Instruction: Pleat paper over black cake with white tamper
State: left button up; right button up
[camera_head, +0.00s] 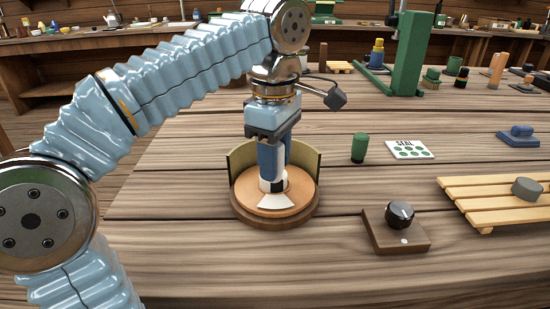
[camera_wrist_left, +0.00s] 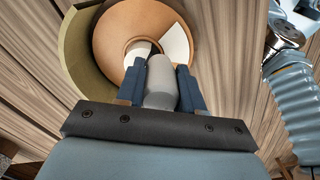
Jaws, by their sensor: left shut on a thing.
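My left gripper (camera_head: 273,158) points down over a round orange-tan disc (camera_head: 302,192) on a dark wooden base (camera_head: 262,222). Its two blue fingers are shut on the white tamper (camera_wrist_left: 160,82), a pale upright cylinder whose lower end (camera_head: 265,185) shows just above or on the disc's middle; I cannot tell if it touches. A white wedge, perhaps a paper flap (camera_head: 276,201), lies on the disc in front of the tamper, and it also shows in the left wrist view (camera_wrist_left: 175,43). A small black patch, perhaps the cake (camera_head: 278,186), shows beside the tamper; the rest is hidden.
A curved olive wall (camera_head: 243,159) stands behind the disc. To the right are a green cylinder (camera_head: 359,147), a SEAL card (camera_head: 408,146), a knob box (camera_head: 396,230) and a slatted rack (camera_head: 500,198). A green press frame (camera_head: 408,60) stands behind. The table's front is clear.

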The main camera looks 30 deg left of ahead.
pick_arm(q)
jog(key=shift+w+a+f, duration=0.1)
jog(key=shift+w+a, duration=0.15)
jog(key=shift+w, duration=0.2)
jog(key=shift+f, duration=0.4)
dwell(0.6)
jog(key=shift+r, duration=2.5)
